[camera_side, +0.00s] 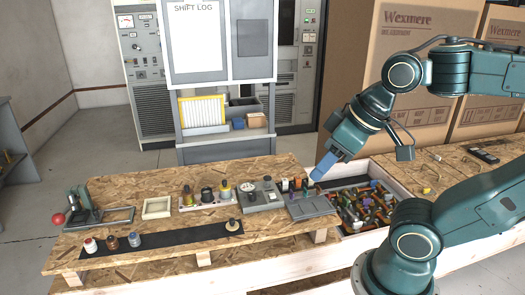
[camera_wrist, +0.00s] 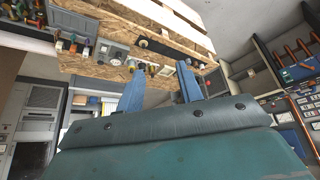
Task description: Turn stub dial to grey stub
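A grey box (camera_side: 262,198) with a pale round dial and a dark knob on top stands on the chipboard bench; it looks like the stub dial. It also shows in the wrist view (camera_wrist: 113,50). The dial's marks and pointer are too small to read. To its right is a grey holder (camera_side: 312,208) with several small coloured stubs. I cannot pick out a grey stub for sure. My gripper (camera_side: 317,174) hangs above and to the right of the holder, touching nothing. In the wrist view its two blue fingers (camera_wrist: 161,72) are apart with nothing between them.
A crate (camera_side: 342,228) of mixed parts lies right of the holder. A strip with knobs (camera_side: 208,199), a pale tray (camera_side: 157,208) and a red-balled lever press (camera_side: 80,212) stand to the left. A dark mat (camera_side: 180,238) with several small pieces lies in front.

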